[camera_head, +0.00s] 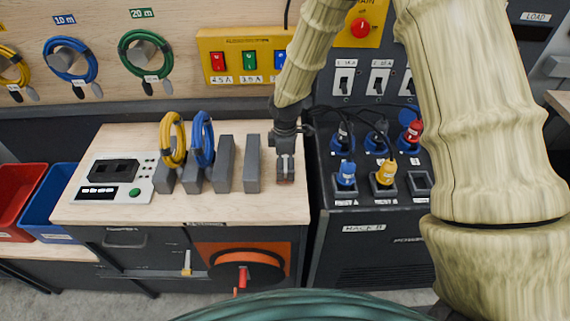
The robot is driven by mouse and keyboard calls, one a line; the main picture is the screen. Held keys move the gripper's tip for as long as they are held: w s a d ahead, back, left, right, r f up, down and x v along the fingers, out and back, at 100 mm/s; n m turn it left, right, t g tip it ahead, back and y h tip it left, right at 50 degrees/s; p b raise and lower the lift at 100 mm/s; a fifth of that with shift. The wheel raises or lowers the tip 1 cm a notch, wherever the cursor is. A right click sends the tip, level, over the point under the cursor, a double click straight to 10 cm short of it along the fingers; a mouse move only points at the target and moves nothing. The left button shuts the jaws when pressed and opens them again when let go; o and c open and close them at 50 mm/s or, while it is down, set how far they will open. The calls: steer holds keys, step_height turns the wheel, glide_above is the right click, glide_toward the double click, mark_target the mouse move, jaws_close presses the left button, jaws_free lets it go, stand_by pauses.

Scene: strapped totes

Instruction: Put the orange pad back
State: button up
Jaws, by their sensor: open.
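No loose orange pad can be told apart for certain. The largest orange area is a panel (212,247) on the front under the wooden worktop (110,213), with a dark round reel (247,270) and a red handle in front of it. My gripper (285,180) points down over the right part of the worktop, right of the grey upright blocks (252,165). Its fingers are open. A small reddish-brown patch shows at the fingertips; I cannot tell whether it is part of the gripper.
Yellow (173,140) and blue (203,139) cable coils hang on grey blocks. A white tester (113,178) stands at the left. Right of the worktop is a dark rack (370,240) with coloured plugs. Red (20,195) and blue (50,215) bins stand at far left.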

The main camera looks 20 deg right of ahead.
mark_target(285, 163)
step_height(285, 163, up, 12)
steer(key=b, duration=0.3)
steer(key=shift+b, duration=0.3)
steer(key=shift+f, duration=0.1)
